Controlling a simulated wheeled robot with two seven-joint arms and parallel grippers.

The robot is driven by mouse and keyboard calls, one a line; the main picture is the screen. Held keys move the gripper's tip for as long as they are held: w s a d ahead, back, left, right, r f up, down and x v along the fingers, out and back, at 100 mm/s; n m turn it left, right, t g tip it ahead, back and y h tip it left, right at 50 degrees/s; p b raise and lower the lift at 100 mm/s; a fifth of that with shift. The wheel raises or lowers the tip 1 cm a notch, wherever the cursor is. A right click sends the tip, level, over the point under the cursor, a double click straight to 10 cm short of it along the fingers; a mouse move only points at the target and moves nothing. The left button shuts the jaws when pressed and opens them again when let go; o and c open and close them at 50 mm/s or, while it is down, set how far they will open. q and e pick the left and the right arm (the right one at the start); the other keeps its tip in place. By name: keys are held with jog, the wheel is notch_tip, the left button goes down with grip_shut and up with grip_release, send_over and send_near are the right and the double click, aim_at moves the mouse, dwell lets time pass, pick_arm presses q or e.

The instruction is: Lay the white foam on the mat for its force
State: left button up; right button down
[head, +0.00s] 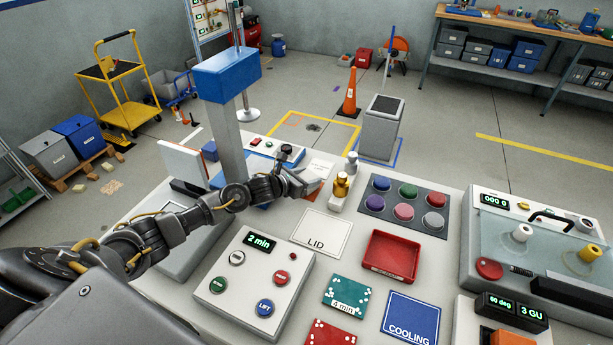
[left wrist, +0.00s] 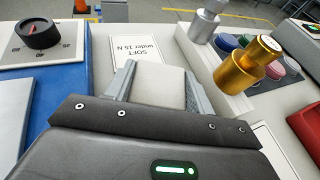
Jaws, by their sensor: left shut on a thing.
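My left gripper (head: 304,180) is shut on the white foam (left wrist: 158,86), a pale block between its two fingers in the left wrist view. In the head view the foam is hard to tell apart from the fingers. A white mat (left wrist: 140,40) reading "SOFT under 15 N" lies just beyond the fingertips in the left wrist view. In the head view this mat (head: 321,167) is partly hidden behind the gripper. I cannot tell whether the foam touches it. My right gripper is not in view.
A gold cylinder (head: 341,187) and a silver one (head: 351,164) stand close right of the gripper. A blue-topped press (head: 226,76) rises behind my left arm. A LID mat (head: 321,234), a red tray (head: 391,254) and a button panel (head: 405,207) are nearby.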

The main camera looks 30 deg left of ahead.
pick_arm(q)
jog(key=shift+f, duration=0.1)
jog(key=o, duration=1.1)
jog(key=shift+c, duration=0.2)
jog(key=shift+s+r, duration=0.1)
jog(key=shift+r, duration=0.15)
jog(key=b+v, duration=0.2)
jog(key=v, duration=0.8)
jog(key=shift+s+a+f, duration=0.1)
jog(key=shift+s+f, duration=0.05)
jog(key=shift+v, duration=0.85)
